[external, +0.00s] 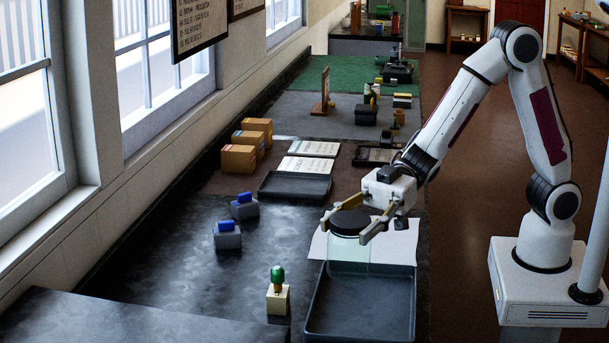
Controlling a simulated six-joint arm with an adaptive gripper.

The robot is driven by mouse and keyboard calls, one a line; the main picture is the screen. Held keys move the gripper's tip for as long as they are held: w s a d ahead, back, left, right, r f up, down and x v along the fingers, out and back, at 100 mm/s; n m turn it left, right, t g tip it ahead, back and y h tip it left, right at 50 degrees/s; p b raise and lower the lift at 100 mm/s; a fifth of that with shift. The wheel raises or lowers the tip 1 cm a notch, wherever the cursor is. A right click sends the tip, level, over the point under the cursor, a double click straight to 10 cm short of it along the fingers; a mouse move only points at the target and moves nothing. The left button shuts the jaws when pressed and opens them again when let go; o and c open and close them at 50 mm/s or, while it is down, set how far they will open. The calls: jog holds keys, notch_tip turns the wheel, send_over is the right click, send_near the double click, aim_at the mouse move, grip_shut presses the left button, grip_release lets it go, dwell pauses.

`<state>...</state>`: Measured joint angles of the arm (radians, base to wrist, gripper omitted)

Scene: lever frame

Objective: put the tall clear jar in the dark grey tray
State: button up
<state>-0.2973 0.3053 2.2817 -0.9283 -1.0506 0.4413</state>
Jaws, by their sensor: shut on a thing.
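The tall clear jar (349,256) with a black lid is upright between the fingers of my gripper (346,229). The fingers are shut on it near the lid, one on each side. The jar's lower part overlaps the far end of the dark grey tray (361,337) in the picture. I cannot tell whether its base touches the tray floor or hangs above it. The tray lies near the front right of the dark bench, and its visible floor is empty.
A white sheet (402,246) lies behind the tray. A pale block with a green top (278,293) stands left of it. Two grey blocks with blue tops (228,236) stand farther left. Another dark tray (295,186), papers and cardboard boxes (239,158) are behind.

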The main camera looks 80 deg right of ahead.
aim_at(365, 276)
jog(key=s, duration=0.1)
jog(key=s+a+n+g, duration=0.1)
jog(key=shift+s+f+y, duration=0.2)
jog(key=shift+s+y, duration=0.1)
jog(key=shift+s+a+r, duration=0.1)
jog(key=shift+s, duration=0.3)
jog(key=shift+g, duration=0.3)
jog(key=shift+f, duration=2.95)
jog(key=shift+f, duration=2.1)
jog(key=shift+f, duration=0.1)
jog(key=o, duration=1.7)
